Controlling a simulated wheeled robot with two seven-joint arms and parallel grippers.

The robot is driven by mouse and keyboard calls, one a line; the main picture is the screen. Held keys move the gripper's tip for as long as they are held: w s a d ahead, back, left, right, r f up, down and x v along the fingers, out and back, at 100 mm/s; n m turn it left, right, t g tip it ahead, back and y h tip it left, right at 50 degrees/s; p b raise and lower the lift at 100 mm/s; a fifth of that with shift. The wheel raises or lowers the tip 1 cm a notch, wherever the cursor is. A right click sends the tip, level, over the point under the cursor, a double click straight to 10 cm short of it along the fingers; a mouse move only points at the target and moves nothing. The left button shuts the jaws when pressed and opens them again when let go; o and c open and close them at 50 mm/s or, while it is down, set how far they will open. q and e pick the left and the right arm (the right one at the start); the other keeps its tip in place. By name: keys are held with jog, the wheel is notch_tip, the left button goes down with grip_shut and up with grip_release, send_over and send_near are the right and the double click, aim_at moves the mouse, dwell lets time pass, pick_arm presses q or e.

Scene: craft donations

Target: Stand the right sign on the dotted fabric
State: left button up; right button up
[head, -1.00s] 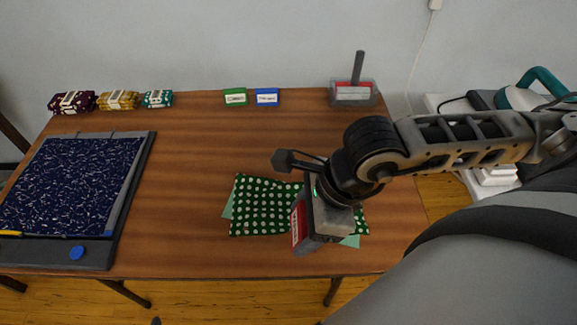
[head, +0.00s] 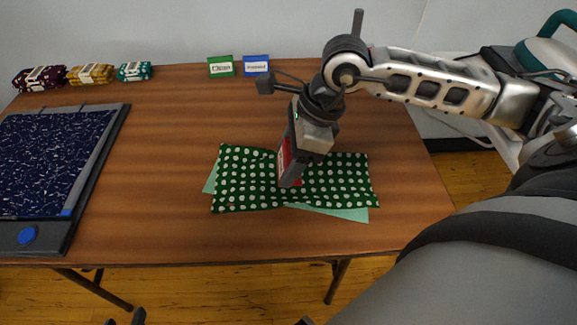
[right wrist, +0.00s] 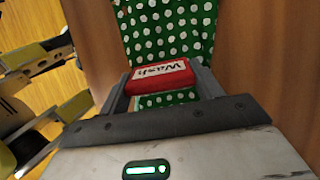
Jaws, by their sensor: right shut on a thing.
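The green fabric with white dots (head: 240,185) lies on the table at the centre right, over a pale green sheet (head: 335,211). My right gripper (head: 291,172) points down over the middle of the fabric. I cannot tell whether the sign's base touches the fabric. My left gripper is not in view.
A green sign (head: 221,66) and a blue sign (head: 256,65) stand at the back edge. Rolled fabric bundles, maroon (head: 40,78), yellow (head: 90,74) and teal (head: 134,71), lie at the back left. A dark-framed cutting board (head: 50,160) fills the left. The table between is clear.

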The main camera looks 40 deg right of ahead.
jog(key=f, duration=0.1)
jog(key=f+b, duration=0.1)
jog(key=f, duration=0.1)
jog(key=shift+w+d+f+b, duration=0.1)
jog(key=shift+w+f+b, duration=0.15)
jog(key=shift+f+b, duration=0.15)
jog(key=shift+f, duration=0.15)
jog(key=shift+f+b, duration=0.45)
jog(key=shift+b, duration=0.1)
jog(key=shift+c, duration=0.4)
jog(key=o, duration=1.1)
jog(key=shift+r, duration=0.1)
jog(key=shift+c, duration=0.2)
pick_arm(q)
jog(key=shift+s+d+f, duration=0.1)
jog(key=shift+s+f, duration=0.05)
jog(key=shift+f, duration=0.45)
